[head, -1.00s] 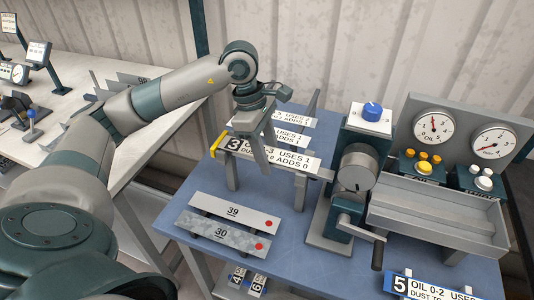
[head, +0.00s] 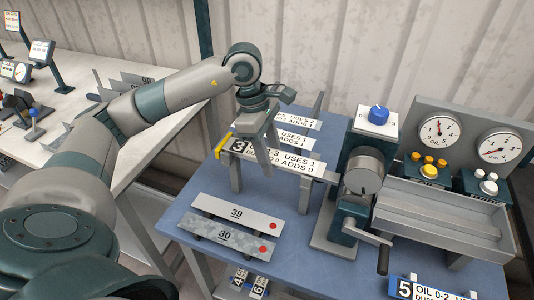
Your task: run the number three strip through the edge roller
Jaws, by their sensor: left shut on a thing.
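The number three strip (head: 295,163) carries a black "3" and a white label reading about USES 1 and ADDS 0. It lies level across two grey supports, with a yellow piece at its left end. My left gripper (head: 264,164) is over its middle, fingers down and shut on it; the fingers hide part of the label. The edge roller (head: 365,174) stands just right of the strip, with a round grey face, a blue knob on top and a crank (head: 360,228) at lower right. My right gripper is not in view.
Two plates, 39 (head: 237,212) and 30 (head: 227,236), lie on the blue table in front. Other labelled pieces (head: 290,138) stand behind the strip. Two gauges and a grey tray (head: 440,215) are at the right. A number five label (head: 430,289) is at the lower right.

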